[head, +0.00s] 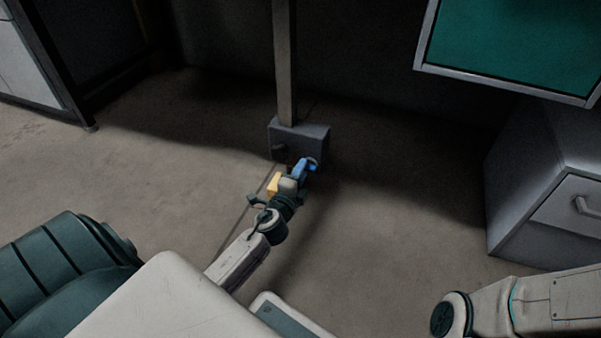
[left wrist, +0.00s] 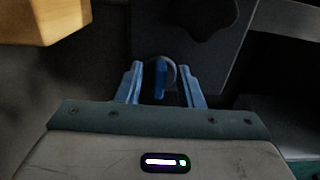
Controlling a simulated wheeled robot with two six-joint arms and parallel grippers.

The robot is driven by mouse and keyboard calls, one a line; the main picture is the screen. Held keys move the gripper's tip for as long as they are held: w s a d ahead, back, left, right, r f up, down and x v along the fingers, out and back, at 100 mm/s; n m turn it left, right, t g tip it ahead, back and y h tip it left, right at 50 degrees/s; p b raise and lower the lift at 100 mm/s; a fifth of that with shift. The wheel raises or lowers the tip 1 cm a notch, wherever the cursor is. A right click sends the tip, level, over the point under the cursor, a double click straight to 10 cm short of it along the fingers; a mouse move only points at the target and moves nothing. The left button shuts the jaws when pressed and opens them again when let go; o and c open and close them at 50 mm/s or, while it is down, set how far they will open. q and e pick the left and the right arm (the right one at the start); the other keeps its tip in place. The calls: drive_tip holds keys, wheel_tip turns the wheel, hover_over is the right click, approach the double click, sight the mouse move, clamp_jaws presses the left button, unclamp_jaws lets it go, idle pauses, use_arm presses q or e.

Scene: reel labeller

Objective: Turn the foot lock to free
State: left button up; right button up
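A grey box-shaped foot (head: 312,138) stands on the floor at the base of an upright post. In the left wrist view, a small blue lever (left wrist: 160,82) stands out from a round grey hub, which I take to be the foot lock. My left gripper (head: 306,167) is at the front of the foot, low near the floor. In the left wrist view its two blue fingers (left wrist: 161,88) are apart, one on each side of the lever, with dark gaps showing on both sides. In the head view the gripper hides the lever. My right gripper is not in view.
A yellow block (head: 273,184) is close beside my left gripper; it looms at the upper left in the left wrist view (left wrist: 45,20). A dark knob (head: 278,148) is on the foot. A grey drawer cabinet (head: 545,205) stands at right, below a green-topped panel (head: 515,45). Floor at left is clear.

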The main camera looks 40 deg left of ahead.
use_arm(q)
drive_tip(key=v, duration=1)
drive_tip(key=shift+s+p, duration=0.3)
drive_tip(key=shift+s, duration=0.1)
